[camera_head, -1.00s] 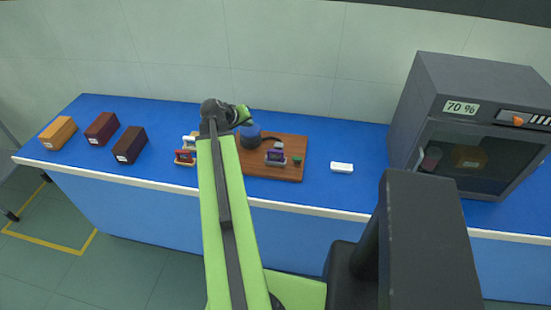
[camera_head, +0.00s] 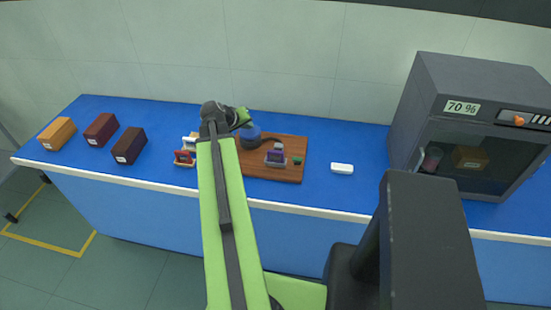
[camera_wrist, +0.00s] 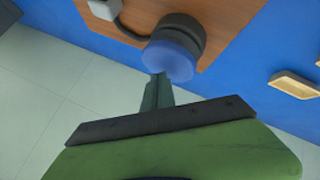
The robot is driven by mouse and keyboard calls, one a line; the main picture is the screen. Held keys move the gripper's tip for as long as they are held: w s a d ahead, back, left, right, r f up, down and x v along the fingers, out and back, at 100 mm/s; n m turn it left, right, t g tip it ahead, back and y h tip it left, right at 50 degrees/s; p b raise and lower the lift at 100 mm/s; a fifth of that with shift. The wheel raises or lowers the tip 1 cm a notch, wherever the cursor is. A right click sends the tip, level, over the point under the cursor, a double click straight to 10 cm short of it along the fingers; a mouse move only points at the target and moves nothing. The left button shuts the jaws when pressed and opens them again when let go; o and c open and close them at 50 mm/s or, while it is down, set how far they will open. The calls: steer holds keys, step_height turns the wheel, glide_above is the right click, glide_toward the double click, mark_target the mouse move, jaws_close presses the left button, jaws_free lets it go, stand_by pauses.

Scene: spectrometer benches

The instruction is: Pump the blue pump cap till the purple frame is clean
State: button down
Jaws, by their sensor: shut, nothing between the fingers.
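The blue pump cap (camera_head: 250,131) sits on top of a dark round pump body (camera_head: 251,143) on a brown wooden board (camera_head: 285,170). In the wrist view the blue pump cap (camera_wrist: 168,61) lies right at the tip of my gripper (camera_wrist: 158,80), which is shut and empty. The tip overlaps the cap's edge; whether they touch I cannot tell. The purple frame (camera_head: 275,156) stands in a grey holder on the board, right of the pump. A dark hose runs from the pump toward that holder. In the head view my arm hides part of the board.
A red frame (camera_head: 184,157) and a white one (camera_head: 190,142) stand left of the board. Three boxes, including an orange one (camera_head: 57,133), sit at the bench's left. A white block (camera_head: 342,168) lies to the right. A grey cabinet (camera_head: 470,125) marked 70 % stands far right.

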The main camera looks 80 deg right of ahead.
mark_target(248, 131)
steer(key=shift+f, duration=0.2)
steer(key=shift+r+p, duration=0.95)
steer(key=shift+r, duration=0.15)
step_height(248, 131, up, 6)
steer(key=p, duration=0.6)
